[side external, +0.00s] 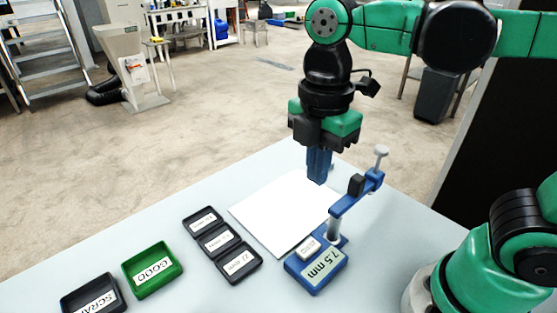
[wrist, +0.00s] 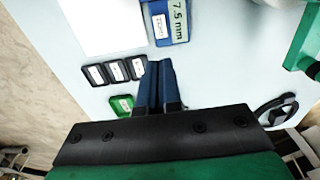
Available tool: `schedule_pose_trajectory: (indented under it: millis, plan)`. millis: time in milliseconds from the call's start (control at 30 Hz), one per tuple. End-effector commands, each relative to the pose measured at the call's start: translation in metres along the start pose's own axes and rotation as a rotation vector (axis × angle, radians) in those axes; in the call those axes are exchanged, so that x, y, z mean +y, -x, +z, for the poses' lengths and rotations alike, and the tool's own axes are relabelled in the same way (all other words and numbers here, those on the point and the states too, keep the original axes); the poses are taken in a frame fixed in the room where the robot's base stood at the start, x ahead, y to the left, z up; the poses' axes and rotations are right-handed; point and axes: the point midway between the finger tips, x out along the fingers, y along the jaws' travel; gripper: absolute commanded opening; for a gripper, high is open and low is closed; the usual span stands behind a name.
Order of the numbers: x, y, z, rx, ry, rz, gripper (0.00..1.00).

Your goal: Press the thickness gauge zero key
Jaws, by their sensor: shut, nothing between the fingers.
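The blue thickness gauge (side external: 318,274) stands on the table, with a display reading 7.5 mm and an upright post with an arm. Its white zero key (side external: 308,248) is on the base beside the display. In the wrist view the gauge (wrist: 180,35) is at the top centre, with the white key (wrist: 160,26) left of the display. My gripper (side external: 318,181) is shut and empty, pointing down above the table, behind and above the gauge base and apart from the key. Its blue fingers (wrist: 152,64) are together in the wrist view, their tips just below the gauge.
A white sheet (side external: 275,215) lies under and beside the gripper. Left of it are a black tray with three labelled compartments (side external: 221,241), a green GOOD bin (side external: 152,270) and a black SCRAP bin (side external: 92,297). The gauge's raised arm (side external: 356,193) stands close to the right of my gripper.

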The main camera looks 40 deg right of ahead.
Motion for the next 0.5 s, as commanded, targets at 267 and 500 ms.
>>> schedule_pose_trajectory:
  millis: [267, 500]
  plan:
    - [0.0, -0.023, 0.0, 0.0, -0.002, 0.001, 0.0]
    - [0.001, -0.06, 0.0, 0.0, -0.003, 0.001, 0.0]
